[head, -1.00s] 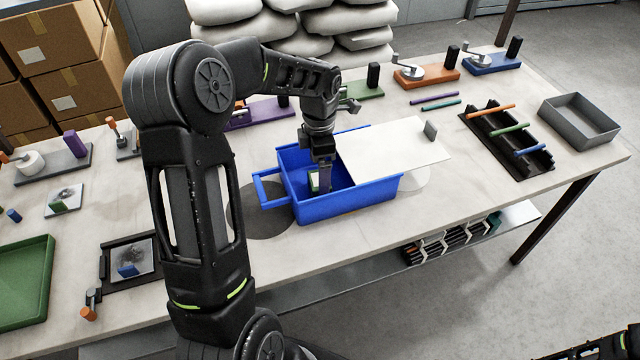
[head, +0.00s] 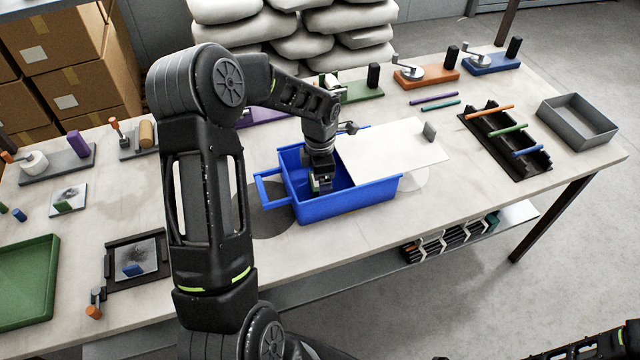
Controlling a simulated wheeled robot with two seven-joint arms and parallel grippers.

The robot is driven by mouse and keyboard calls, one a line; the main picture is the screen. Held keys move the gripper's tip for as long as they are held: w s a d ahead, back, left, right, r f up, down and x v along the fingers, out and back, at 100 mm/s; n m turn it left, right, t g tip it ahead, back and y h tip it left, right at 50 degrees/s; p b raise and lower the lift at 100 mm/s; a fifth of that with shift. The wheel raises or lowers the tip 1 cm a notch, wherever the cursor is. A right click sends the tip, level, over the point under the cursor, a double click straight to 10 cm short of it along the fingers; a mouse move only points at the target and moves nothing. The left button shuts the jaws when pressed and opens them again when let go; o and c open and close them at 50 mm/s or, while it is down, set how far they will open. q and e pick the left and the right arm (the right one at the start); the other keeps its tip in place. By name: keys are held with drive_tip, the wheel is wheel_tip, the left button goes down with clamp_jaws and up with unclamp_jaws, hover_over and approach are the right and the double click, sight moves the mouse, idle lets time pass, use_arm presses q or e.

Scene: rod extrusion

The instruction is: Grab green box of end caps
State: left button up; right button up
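A blue bin (head: 348,205) with a handle on its left stands on the table, with a white lid panel (head: 395,152) over its right part. Inside its open left part, a small green box (head: 315,188) shows only as a sliver, mostly hidden by my gripper. My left gripper (head: 320,184) reaches down into the bin at the green box. Its fingers are too small and hidden to tell whether they are open or shut on it. Part of my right arm shows at the bottom right edge, but its gripper is not in view.
A green tray (head: 27,285) and a black fixture (head: 137,292) lie left of the bin. A black rack with coloured rods (head: 508,152) and a grey tray (head: 578,120) are at the right. Several crank stands line the back.

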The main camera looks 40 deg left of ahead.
use_arm(q)
drive_tip(key=shift+c, duration=0.2)
drive_tip(key=c, duration=1.5)
drive_tip(key=shift+o, duration=0.2)
drive_tip(key=shift+r, duration=0.1)
wheel_tip(320, 180, up, 10)
drive_tip(key=shift+f+b, duration=0.1)
drive_tip(key=shift+b, duration=0.85)
